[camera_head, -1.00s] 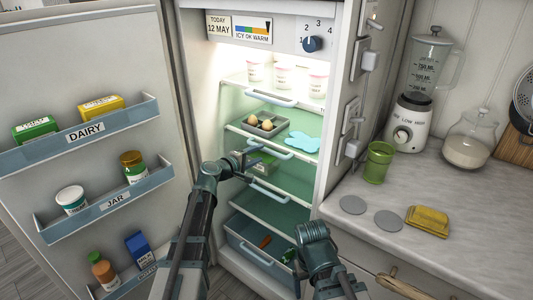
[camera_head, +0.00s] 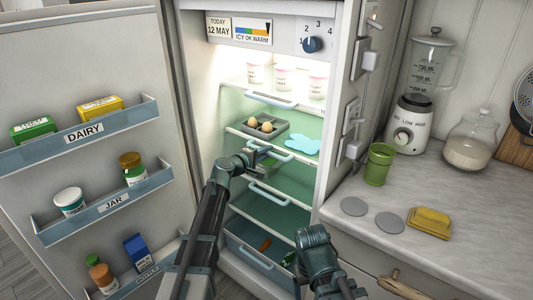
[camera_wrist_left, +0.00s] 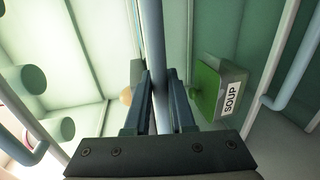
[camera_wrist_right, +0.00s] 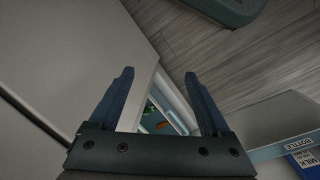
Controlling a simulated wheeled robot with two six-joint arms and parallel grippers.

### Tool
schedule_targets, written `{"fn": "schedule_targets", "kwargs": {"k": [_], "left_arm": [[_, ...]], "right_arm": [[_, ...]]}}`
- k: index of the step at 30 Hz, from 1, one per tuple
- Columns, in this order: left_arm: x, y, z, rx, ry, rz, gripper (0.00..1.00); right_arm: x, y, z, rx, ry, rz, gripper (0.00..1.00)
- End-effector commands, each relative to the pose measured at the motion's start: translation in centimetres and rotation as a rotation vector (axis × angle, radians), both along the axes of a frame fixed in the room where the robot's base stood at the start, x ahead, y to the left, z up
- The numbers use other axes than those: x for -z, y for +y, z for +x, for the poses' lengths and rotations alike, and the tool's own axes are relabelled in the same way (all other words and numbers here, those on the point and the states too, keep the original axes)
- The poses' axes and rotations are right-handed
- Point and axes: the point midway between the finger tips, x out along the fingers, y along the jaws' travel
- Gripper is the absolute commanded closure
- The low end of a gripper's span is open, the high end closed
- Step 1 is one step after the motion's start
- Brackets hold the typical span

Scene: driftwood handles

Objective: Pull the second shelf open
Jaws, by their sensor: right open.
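The second shelf (camera_head: 238,127) is a glass shelf in the open fridge, carrying a grey egg tray (camera_head: 264,125) and a light blue puddle-shaped item (camera_head: 301,144). Its pale blue handle (camera_head: 275,148) runs along its front edge. My left gripper (camera_head: 254,157) is at the left part of that handle. In the left wrist view the handle bar (camera_wrist_left: 153,30) passes between its close-set fingers (camera_wrist_left: 158,95), which look shut on it. My right gripper (camera_wrist_right: 158,85) is open and empty, low in front of the fridge; its fingers are hard to see in the head view.
The open fridge door (camera_head: 90,60) with its bins stands at the left. Below are a soup container (camera_wrist_left: 218,88), another shelf handle (camera_head: 268,193) and a bottom drawer (camera_head: 255,258). The counter (camera_head: 460,190) holds a blender (camera_head: 415,110) and green cup (camera_head: 379,163).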

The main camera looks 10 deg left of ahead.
Motion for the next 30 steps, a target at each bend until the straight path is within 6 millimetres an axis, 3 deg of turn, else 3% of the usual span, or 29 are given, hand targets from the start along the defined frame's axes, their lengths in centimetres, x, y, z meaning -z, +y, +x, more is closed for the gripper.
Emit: {"fn": "schedule_targets", "kwargs": {"k": [2,30], "left_arm": [[0.01,0.01,-0.01,0.000,0.000,0.000,1.00],[0.02,0.02,-0.03,0.000,0.000,0.001,1.00]], "right_arm": [[0.00,0.00,0.00,0.000,0.000,0.000,0.19],[0.01,0.00,0.00,0.000,0.000,0.000,0.19]]}}
